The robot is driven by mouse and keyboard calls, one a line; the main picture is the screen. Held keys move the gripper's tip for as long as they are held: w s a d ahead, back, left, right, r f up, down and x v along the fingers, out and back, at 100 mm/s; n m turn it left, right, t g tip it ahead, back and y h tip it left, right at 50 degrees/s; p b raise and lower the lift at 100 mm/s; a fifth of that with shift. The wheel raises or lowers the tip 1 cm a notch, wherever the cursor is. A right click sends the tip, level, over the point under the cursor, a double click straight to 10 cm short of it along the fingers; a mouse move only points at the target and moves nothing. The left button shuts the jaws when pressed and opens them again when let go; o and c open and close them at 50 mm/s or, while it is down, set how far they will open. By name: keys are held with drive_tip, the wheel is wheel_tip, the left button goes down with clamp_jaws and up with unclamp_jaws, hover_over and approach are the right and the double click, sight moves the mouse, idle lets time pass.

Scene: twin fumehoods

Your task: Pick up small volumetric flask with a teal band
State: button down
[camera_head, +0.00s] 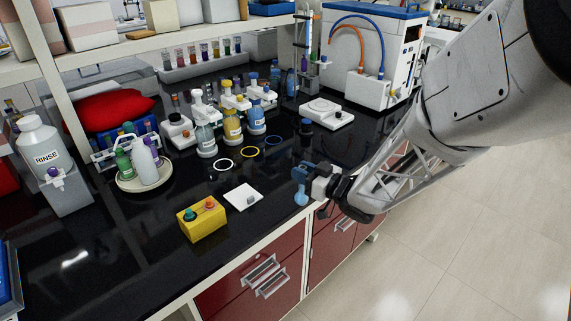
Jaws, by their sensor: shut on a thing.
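My gripper (304,174) is at the front edge of the black bench, right of centre. It is shut on a small flask (301,197) with a light blue bulb, which hangs upright below the jaws. The flask's neck is mostly hidden by the jaws, and a teal band cannot be made out. I cannot tell whether the bulb's base touches the bench.
A white square plate (243,197) and a yellow box (202,218) with coloured knobs lie left of my gripper. Three coloured rings (250,152) lie behind, before several flasks (232,125). A white balance (327,114) stands farther back. Bare bench (110,255) lies front left.

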drive_tip(key=v, duration=1.1)
